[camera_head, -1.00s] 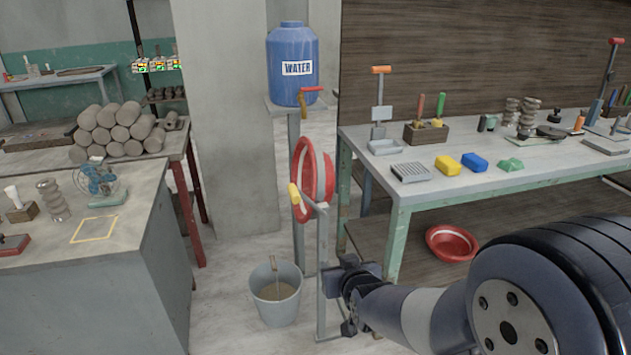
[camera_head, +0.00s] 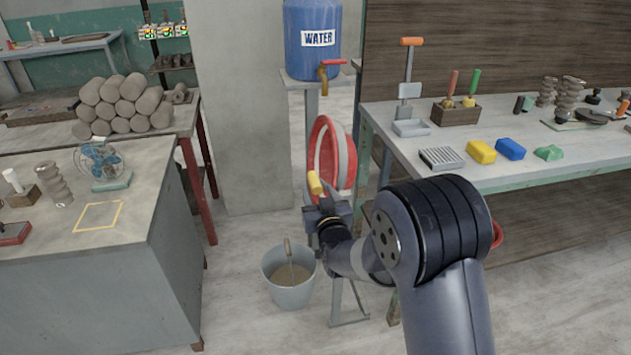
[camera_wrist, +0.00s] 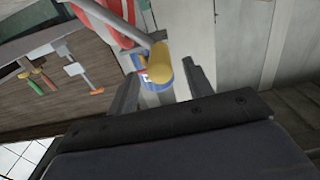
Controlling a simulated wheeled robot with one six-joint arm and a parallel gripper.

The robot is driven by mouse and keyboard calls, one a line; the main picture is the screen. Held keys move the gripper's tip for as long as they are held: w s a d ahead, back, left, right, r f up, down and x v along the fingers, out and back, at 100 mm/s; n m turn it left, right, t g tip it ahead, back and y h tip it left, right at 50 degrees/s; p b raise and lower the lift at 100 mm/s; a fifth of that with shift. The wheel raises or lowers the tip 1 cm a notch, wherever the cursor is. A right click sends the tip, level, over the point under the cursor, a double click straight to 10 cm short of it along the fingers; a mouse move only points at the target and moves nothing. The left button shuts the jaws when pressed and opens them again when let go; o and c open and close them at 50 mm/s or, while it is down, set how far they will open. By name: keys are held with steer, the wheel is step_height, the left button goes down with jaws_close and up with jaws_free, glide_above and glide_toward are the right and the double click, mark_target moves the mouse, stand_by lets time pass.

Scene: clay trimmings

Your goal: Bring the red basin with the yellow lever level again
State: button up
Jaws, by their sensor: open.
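The red basin (camera_head: 323,152) with a pale rim band is tipped up on its side on a grey stand, below the water barrel's tap. Its yellow lever (camera_head: 315,184) sticks out at the basin's lower left. My gripper (camera_head: 322,207) is at the lever, just under it in the head view. In the wrist view the yellow lever (camera_wrist: 160,66) shows ahead of the fingers, and my gripper (camera_wrist: 164,92) is open with the lever near the gap. Whether the fingers touch the lever I cannot tell. The red basin (camera_wrist: 112,14) also shows at the top of the wrist view.
A grey bucket (camera_head: 289,277) stands on the floor at the left of the stand. A blue water barrel (camera_head: 312,40) is above. The bench (camera_head: 400,152) with tools and coloured blocks is at the right. A grey counter (camera_head: 150,235) is at the left.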

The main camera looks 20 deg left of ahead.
mark_target(315, 183)
steer(key=shift+p+x, duration=0.3)
steer(key=shift+x, duration=2.2)
steer(key=shift+c, duration=0.4)
jaws_close()
